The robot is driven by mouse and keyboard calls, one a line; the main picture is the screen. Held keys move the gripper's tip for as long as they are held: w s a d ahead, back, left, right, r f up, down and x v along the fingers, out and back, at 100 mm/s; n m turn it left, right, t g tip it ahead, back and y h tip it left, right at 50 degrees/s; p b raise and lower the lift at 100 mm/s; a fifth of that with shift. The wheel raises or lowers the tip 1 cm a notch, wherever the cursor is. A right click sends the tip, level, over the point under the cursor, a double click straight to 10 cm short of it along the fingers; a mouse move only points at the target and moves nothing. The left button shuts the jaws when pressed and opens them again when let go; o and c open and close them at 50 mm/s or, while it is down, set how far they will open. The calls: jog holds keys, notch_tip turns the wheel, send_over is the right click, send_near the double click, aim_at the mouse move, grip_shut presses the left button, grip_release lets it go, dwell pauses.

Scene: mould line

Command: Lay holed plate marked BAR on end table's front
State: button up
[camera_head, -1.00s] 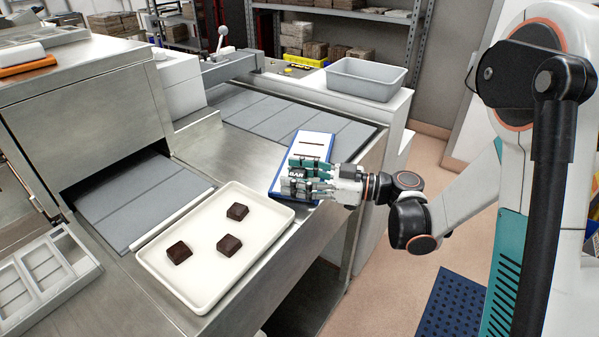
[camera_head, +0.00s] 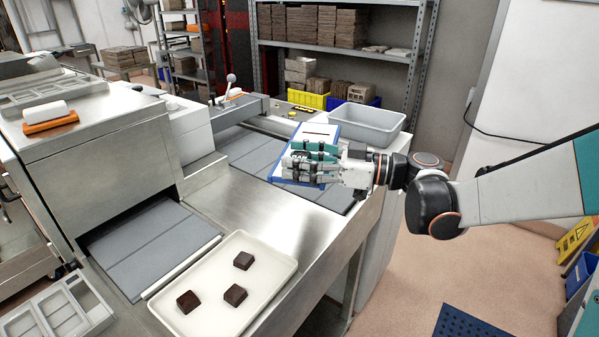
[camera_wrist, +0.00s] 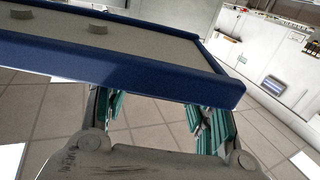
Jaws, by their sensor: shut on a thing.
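The plate (camera_head: 321,133), white with a blue rim and a dark slot, is in my gripper (camera_head: 303,160). The gripper is shut on its near edge. In the wrist view the plate's blue edge (camera_wrist: 130,72) and pale face span the top, with my gripper's fingers (camera_wrist: 160,118) below it. The plate is tilted and appears held above the table. The fingers hide part of its face, and I cannot read the BAR mark now. The steel end table (camera_head: 270,204) has a bare strip below the plate in the picture.
A white tray (camera_head: 283,268) with three dark brown pieces lies at the table's near end. A grey bin (camera_head: 368,126) stands behind the gripper. A grey belt (camera_head: 152,248) comes out of the steel machine (camera_head: 110,145) on the left.

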jog(key=shift+w+r, duration=0.15)
jog(key=shift+r, duration=0.15)
jog(key=w+f+m+t+h, duration=0.1)
jog(key=w, duration=0.1)
jog(key=w+d+f+m+t+h, duration=0.1)
jog(key=w+f+t, duration=0.1)
jog(key=w+d+f+m+t, duration=0.1)
jog(key=w+m+t, duration=0.1)
jog(key=w, duration=0.1)
jog(key=shift+w+f+h, duration=0.1)
jog(key=shift+f+h, duration=0.05)
jog(key=shift+h, duration=0.25)
jog(key=w+d+f+m+t+h, duration=0.4)
jog(key=d+m+h, duration=0.1)
jog(key=d+h, duration=0.2)
jog(key=w+d+f+m+t+h, duration=0.3)
jog(key=d+f+m+t+h, duration=0.1)
jog(key=d+h, duration=0.3)
jog(key=shift+w+d+f+m+h+b, duration=0.3)
jog(key=shift+w+d+f+m+b, duration=0.1)
jog(key=shift+d+f+m, duration=0.4)
jog(key=shift+r, duration=0.1)
